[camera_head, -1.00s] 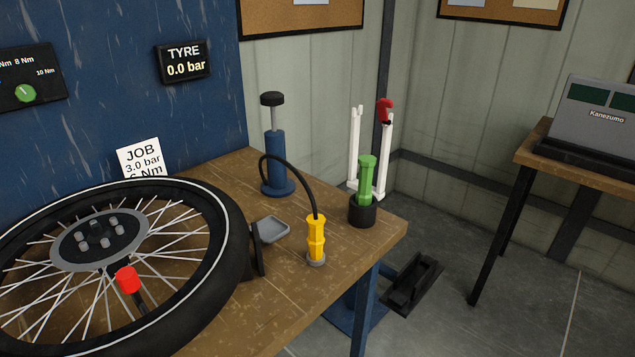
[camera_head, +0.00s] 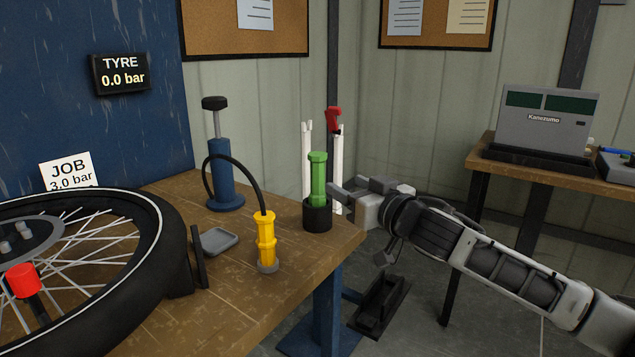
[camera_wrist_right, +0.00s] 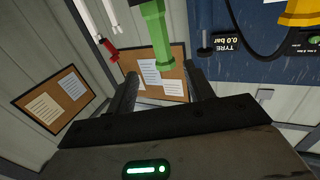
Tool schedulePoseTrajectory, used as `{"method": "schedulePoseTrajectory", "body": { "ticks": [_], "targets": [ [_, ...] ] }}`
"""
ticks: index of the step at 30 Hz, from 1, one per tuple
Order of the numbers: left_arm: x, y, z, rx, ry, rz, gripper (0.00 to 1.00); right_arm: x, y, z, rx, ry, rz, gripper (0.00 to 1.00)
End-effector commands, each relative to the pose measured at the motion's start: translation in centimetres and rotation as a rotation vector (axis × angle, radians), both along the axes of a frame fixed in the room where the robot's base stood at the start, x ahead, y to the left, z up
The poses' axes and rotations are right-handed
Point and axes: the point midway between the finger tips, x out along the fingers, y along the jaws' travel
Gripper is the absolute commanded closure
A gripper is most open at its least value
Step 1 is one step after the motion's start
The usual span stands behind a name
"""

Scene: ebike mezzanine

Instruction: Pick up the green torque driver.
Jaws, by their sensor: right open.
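The green torque driver (camera_head: 318,178) stands upright in a black round holder (camera_head: 317,214) near the right corner of the wooden workbench. My right gripper (camera_head: 345,194) is just right of the driver in the head view, held level and pointing left at it. In the right wrist view the green driver (camera_wrist_right: 158,38) appears upside down, beyond and between the two open fingers (camera_wrist_right: 162,95). The jaws look empty, and whether a finger touches the driver cannot be told. My left gripper is not in view.
A yellow pump head (camera_head: 266,242) with a black hose stands left of the driver, by the blue pump (camera_head: 225,175). A grey dish (camera_head: 215,241) and wheel (camera_head: 140,240) lie further left. A white stand (camera_head: 307,165) rises behind the driver.

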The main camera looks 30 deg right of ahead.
Motion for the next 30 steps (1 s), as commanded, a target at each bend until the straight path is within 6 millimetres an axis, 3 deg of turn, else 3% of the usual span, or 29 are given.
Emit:
{"method": "schedulePoseTrajectory", "body": {
  "ticks": [9, 20, 30],
  "targets": [
    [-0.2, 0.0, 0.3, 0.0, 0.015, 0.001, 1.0, 4.3, -0.1, 0.2, 0.002, -0.002, -0.002, 0.48],
    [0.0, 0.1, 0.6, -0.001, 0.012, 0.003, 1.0, 6.7, 0.1, 0.1, 0.0, -0.001, 0.0, 0.48],
    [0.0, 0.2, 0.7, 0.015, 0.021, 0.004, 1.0, 10.8, 0.4, -0.1, -0.001, -0.001, 0.0, 0.48]
  ]
}}
